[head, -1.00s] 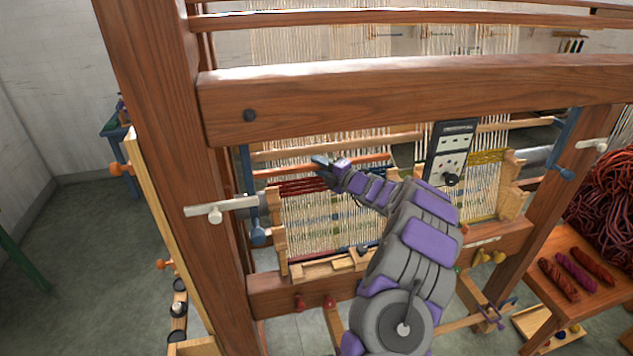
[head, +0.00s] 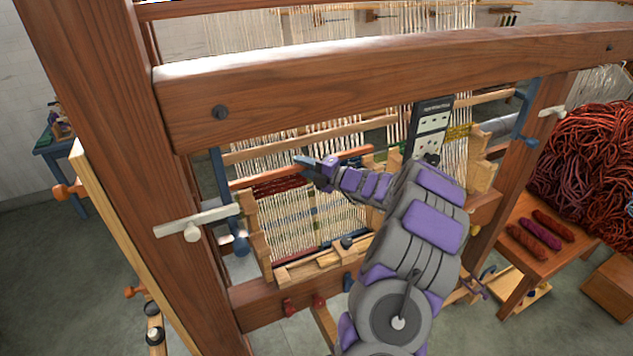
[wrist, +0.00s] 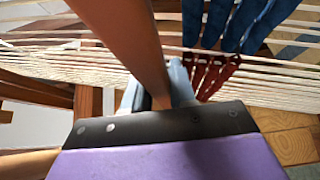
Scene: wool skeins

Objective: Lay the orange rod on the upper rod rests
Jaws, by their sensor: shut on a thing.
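The orange rod (head: 347,157) runs sideways across the loom, in front of the pale warp threads. My gripper (head: 304,161) is shut on the rod, its blue fingertips near the rod's middle. In the wrist view the rod (wrist: 128,40) rises from between the blue fingers (wrist: 158,95) and runs out of the top of the picture. Blue brackets stand on the left post (head: 222,190) and the right post (head: 527,108). I cannot tell which surfaces are the upper rod rests. My arm hides part of the loom's middle.
A thick wooden beam (head: 400,85) crosses above my arm. A pale rod (head: 310,137) lies above the orange one. A dark control panel (head: 430,130) hangs right of my gripper. White levers stick out at the left (head: 195,222) and right (head: 552,111). Wool (head: 590,160) is heaped at the right.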

